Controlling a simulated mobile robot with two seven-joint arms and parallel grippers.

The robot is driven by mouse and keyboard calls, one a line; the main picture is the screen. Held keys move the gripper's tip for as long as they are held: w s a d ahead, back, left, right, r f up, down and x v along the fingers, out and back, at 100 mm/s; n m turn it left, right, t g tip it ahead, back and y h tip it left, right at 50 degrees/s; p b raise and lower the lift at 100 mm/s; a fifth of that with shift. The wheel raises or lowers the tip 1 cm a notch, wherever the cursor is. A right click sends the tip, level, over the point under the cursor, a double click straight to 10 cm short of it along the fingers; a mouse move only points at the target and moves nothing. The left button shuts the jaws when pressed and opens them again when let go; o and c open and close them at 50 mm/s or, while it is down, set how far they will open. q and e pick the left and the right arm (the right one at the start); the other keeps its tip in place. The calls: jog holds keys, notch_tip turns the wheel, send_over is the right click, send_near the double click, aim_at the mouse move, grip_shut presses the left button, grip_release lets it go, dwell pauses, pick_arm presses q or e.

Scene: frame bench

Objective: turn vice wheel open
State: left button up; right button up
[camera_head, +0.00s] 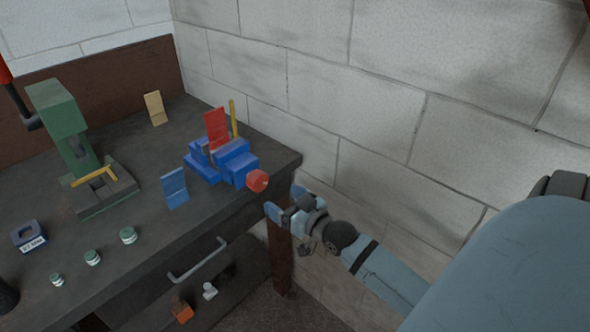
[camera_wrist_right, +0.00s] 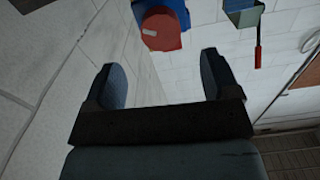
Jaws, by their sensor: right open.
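The blue vice (camera_head: 232,161) sits at the right end of the dark bench, with a red plate (camera_head: 217,129) standing upright in it. Its red wheel (camera_head: 257,181) faces right, out past the vice body. My right gripper (camera_head: 281,201) is open and empty, just right of and a little below the wheel, apart from it. In the right wrist view the red wheel (camera_wrist_right: 161,31) lies ahead of the open fingers (camera_wrist_right: 163,82), with the blue vice body (camera_wrist_right: 168,8) behind it. My left gripper is in neither view.
A green press (camera_head: 70,130) stands on the bench (camera_head: 130,185) at left. A blue plate (camera_head: 174,188), a tan plate (camera_head: 155,108), several small jars (camera_head: 92,257) and a labelled blue block (camera_head: 29,236) are around it. The brick wall (camera_head: 370,110) is close behind the vice.

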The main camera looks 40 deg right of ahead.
jog(key=s, duration=0.3)
jog(key=shift+s+d, duration=0.15)
jog(key=shift+s, duration=0.1)
jog(key=shift+f, duration=0.1)
